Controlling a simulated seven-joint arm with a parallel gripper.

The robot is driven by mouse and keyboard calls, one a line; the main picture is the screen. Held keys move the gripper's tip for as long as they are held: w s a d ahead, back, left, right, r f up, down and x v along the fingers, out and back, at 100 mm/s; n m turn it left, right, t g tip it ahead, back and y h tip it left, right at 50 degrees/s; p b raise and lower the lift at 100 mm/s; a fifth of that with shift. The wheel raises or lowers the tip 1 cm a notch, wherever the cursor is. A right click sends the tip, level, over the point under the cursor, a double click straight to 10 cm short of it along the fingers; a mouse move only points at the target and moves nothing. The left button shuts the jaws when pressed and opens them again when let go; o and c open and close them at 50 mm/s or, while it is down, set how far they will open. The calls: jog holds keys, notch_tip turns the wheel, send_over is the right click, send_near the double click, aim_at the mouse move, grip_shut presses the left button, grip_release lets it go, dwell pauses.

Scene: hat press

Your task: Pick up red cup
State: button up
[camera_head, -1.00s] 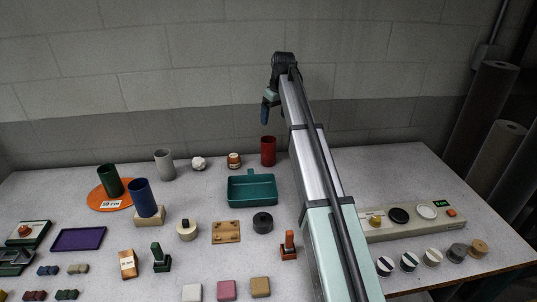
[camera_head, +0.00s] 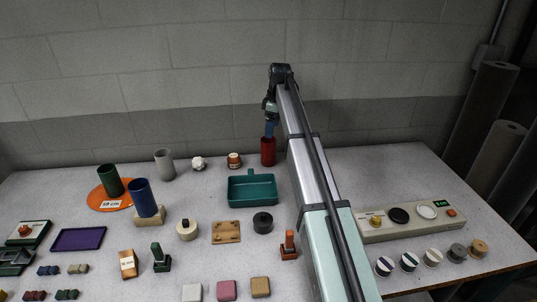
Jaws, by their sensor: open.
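The red cup (camera_head: 268,153) stands upright near the back edge of the table, behind the teal tray. My gripper (camera_head: 270,134) points down at the top of the red cup, with its blue fingers at the rim. The jaws are open. Whether a finger reaches inside the cup or touches it is too small to tell.
A teal tray (camera_head: 252,199) lies in front of the cup. A small orange jar (camera_head: 234,160) and a white knobbly object (camera_head: 198,163) stand to its left, then a grey cup (camera_head: 164,164). A control panel (camera_head: 412,219) is at the right. The back right table is clear.

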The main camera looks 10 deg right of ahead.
send_over(268, 152)
jog(key=w+d, duration=0.2)
notch_tip(268, 152, down, 4)
jog(key=shift+w+a+f, duration=0.15)
jog(key=shift+a+f, duration=0.15)
jog(key=shift+f, duration=0.55)
jog(key=shift+w+a+f, duration=0.2)
jog(key=shift+a+f, duration=0.05)
jog(key=shift+f, duration=0.6)
jog(key=shift+w+a+f, duration=0.15)
jog(key=shift+a+f, duration=0.15)
jog(key=shift+f, duration=0.55)
jog(key=c, duration=1.1)
